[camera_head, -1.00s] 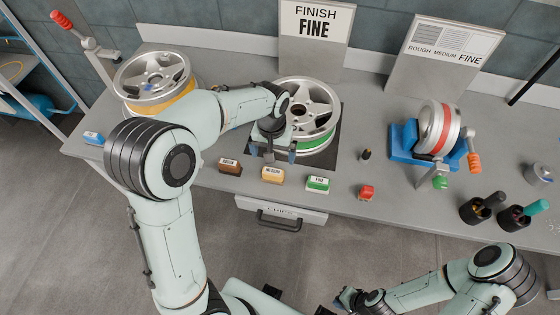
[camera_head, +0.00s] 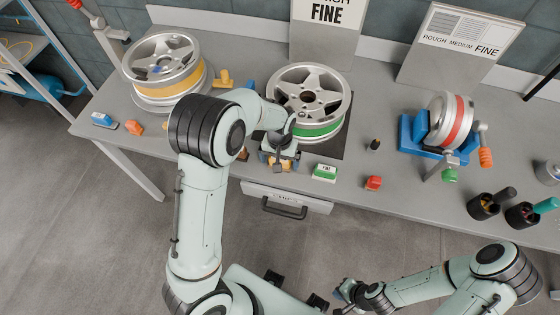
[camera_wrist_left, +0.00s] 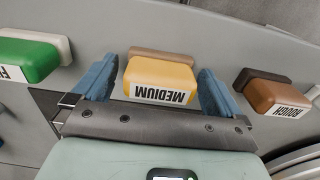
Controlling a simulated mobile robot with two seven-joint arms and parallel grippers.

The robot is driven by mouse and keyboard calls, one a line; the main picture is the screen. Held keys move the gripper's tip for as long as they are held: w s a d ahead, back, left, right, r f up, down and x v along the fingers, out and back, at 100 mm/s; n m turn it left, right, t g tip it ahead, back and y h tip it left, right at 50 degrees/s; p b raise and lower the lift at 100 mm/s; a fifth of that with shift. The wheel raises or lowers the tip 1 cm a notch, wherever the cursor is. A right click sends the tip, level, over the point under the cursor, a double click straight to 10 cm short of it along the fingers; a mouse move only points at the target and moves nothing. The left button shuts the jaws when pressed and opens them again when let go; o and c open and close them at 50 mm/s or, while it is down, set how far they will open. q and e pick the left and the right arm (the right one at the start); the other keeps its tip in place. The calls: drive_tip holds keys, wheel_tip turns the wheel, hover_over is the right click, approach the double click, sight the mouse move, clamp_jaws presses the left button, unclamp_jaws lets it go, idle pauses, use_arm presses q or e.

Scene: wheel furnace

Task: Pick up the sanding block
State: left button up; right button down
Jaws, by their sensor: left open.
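The yellow sanding block labelled MEDIUM (camera_wrist_left: 160,78) lies on the bench between the fingers of my left gripper (camera_wrist_left: 156,70) in the left wrist view. The fingers are open, one on each side of it, with small gaps visible. In the head view my left gripper (camera_head: 279,158) covers most of this block. The green FINE block (camera_head: 325,173) lies to its right. The brown ROUGH block (camera_wrist_left: 275,93) lies on the other side, mostly hidden by my arm in the head view. My right gripper (camera_head: 345,292) is low in front of the bench, too small to read.
A wheel with a green band (camera_head: 318,132) stands just behind the blocks, under a sign reading FINE (camera_head: 326,12). A yellow-banded wheel (camera_head: 165,70) is at left. A red knob (camera_head: 373,183) and a clamped red-banded wheel (camera_head: 450,122) are at right. A drawer (camera_head: 300,199) is below.

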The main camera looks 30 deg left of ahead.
use_arm(q)
drive_tip(key=shift+f, duration=0.15)
drive_tip(key=c, duration=1)
drive_tip(key=shift+c, duration=0.2)
wheel_tip(320, 180, up, 20)
drive_tip(key=p, duration=0.2)
use_arm(e)
drive_tip(key=w+r, duration=0.2)
drive_tip(key=shift+r, duration=0.3)
use_arm(q)
drive_tip(key=o, duration=0.5)
drive_tip(key=shift+c, duration=1.5)
